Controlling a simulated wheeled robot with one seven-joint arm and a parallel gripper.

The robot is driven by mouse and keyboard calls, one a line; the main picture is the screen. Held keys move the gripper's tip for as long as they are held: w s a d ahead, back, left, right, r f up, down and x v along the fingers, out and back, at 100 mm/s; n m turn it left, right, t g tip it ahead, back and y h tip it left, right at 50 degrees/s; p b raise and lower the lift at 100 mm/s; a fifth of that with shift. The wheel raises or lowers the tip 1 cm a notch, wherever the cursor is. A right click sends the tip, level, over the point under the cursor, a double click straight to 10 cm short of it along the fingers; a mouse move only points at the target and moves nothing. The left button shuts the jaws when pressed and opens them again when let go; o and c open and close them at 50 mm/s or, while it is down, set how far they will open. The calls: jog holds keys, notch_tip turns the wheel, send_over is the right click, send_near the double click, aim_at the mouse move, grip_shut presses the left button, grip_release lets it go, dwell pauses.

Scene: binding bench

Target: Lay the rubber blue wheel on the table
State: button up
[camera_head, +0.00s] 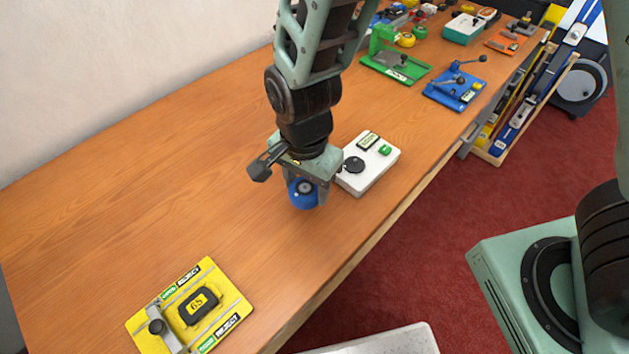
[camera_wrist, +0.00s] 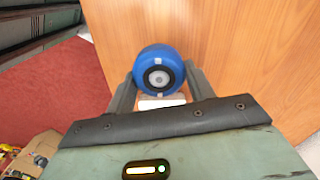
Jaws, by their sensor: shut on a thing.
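The blue wheel (camera_head: 303,193) has a dark hub with a pale centre. My gripper (camera_head: 306,183) points down over the wooden table (camera_head: 130,190) and is shut on the wheel. In the wrist view the blue wheel (camera_wrist: 159,72) sits between the two fingers of my gripper (camera_wrist: 160,85), its hub facing the camera. The table (camera_wrist: 240,50) lies behind it there. I cannot tell for sure whether the wheel touches the table top or hangs just above it.
A white device (camera_head: 368,165) with a black dial stands just right of my gripper. A yellow gauge (camera_head: 190,308) lies at the near left. Green (camera_head: 395,68) and blue (camera_head: 455,92) fixtures stand farther back. The table left of my gripper is clear; its front edge is close on the right.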

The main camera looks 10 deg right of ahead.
aim_at(307, 215)
jog(key=shift+f, duration=3.6)
jog(key=shift+f, duration=0.15)
jog(key=o, duration=1)
notch_tip(307, 215, up, 12)
jog(key=shift+r, duration=0.15)
jog(key=shift+s+d+r+n+y, duration=0.1)
jog(key=shift+s+d+r+n, duration=1.45)
jog(key=shift+n, duration=1.25)
jog(key=shift+s+d+r+n+y, duration=0.1)
jog(key=shift+s+d+r+n, duration=1)
jog(key=shift+s+r+n, duration=1.05)
jog(key=shift+s+d+r+n+y, duration=0.1)
jog(key=shift+s+d+r+n, duration=1.15)
jog(key=shift+s+n, duration=1.55)
